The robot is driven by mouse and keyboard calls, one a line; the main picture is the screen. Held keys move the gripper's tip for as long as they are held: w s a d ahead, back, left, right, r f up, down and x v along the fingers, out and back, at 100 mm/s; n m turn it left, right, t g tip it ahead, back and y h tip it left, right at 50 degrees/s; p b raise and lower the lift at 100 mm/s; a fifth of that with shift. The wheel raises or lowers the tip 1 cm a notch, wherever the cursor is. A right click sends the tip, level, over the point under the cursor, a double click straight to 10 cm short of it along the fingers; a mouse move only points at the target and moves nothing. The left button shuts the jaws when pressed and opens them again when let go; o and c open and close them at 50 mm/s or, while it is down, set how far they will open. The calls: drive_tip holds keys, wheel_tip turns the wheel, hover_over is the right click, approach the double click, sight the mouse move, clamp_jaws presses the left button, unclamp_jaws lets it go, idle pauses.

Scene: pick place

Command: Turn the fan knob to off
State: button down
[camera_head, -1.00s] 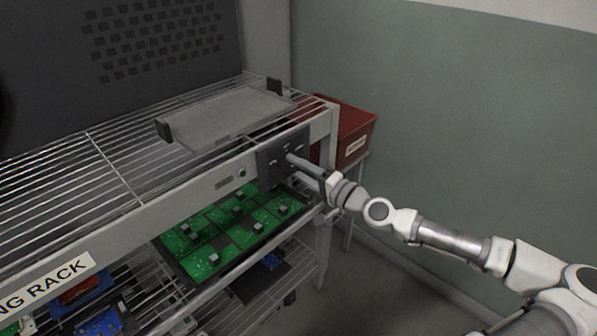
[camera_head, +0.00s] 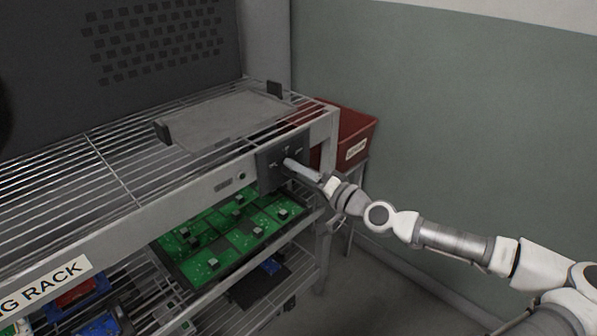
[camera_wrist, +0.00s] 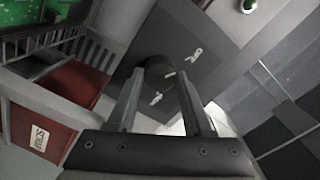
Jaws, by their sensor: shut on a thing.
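The dark control panel (camera_head: 269,178) is on the right front end of the rack's shelf, with small white marks on its face. My gripper (camera_head: 288,163) is at this panel and hides the knob in the head view. In the wrist view, the dark round fan knob (camera_wrist: 156,66) sits between the two fingertips of my gripper (camera_wrist: 159,76), which is shut on it. White marks show on the panel (camera_wrist: 208,72) around the knob. A small indicator (camera_head: 241,176) on the grey rail left of the panel looks dark.
A grey tray (camera_head: 225,118) lies on the wire shelf (camera_head: 60,180) above. Green circuit boards (camera_head: 225,238) lie on a tray below. A red bin (camera_head: 357,130) stands right of the rack, close to my wrist. The green wall (camera_head: 450,110) is behind my arm.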

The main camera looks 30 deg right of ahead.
drive_tip(key=shift+c, duration=1.5)
unclamp_jaws()
drive_tip(key=p+v, duration=0.1)
drive_tip(key=v, duration=1.6)
drive_tip(key=shift+s+p, duration=0.2)
drive_tip(key=shift+p, duration=0.15)
